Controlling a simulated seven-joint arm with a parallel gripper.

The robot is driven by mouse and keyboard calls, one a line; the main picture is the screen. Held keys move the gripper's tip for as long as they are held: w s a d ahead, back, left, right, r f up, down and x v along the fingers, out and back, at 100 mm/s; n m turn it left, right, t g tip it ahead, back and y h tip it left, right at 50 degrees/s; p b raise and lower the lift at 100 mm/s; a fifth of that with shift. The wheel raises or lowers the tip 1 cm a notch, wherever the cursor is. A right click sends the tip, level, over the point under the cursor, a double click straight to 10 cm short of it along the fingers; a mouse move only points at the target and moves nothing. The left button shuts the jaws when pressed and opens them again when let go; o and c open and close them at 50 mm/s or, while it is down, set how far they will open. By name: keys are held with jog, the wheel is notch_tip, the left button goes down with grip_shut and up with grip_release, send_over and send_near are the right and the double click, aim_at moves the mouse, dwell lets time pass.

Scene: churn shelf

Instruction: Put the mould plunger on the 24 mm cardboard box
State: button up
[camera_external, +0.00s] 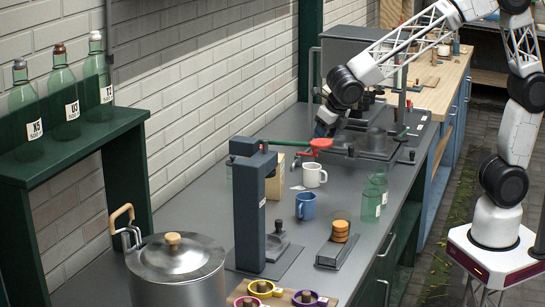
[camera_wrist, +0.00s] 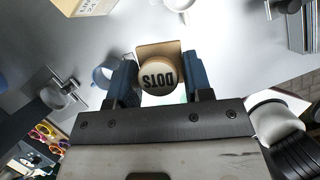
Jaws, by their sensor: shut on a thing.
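My gripper (camera_external: 324,128) is above the grey counter near the red-ended lever. In the outside view the plunger cannot be made out. A tan box (camera_external: 275,180) stands behind the dark upright press; a printed tan box (camera_wrist: 88,6) is at the wrist view's upper left. Its size marking is not clearly readable.
A white mug (camera_external: 313,175), a blue mug (camera_external: 306,206) and clear bottles (camera_external: 372,200) stand on the counter. The dark press (camera_external: 250,210) with its green, red-ended lever (camera_external: 318,143) is nearby. A block with stacked wooden discs (camera_external: 340,232) lies in front.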

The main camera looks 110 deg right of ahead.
jog(key=w+d, duration=0.1)
jog(key=w, duration=0.3)
jog(key=w+d+f, duration=0.1)
jog(key=w+d, duration=0.1)
jog(key=w, duration=0.3)
jog(key=w+d, duration=0.2)
jog(key=w, duration=0.2)
jog(key=shift+w+d+f, duration=0.2)
jog(key=shift+w, duration=0.2)
jog(key=shift+w, duration=0.1)
jog(key=shift+w+d, duration=0.1)
jog(key=shift+w, duration=0.1)
jog(key=shift+w+f, duration=0.15)
jog(key=shift+f, duration=1.65)
jog(key=shift+f, duration=0.15)
jog(key=o, duration=0.9)
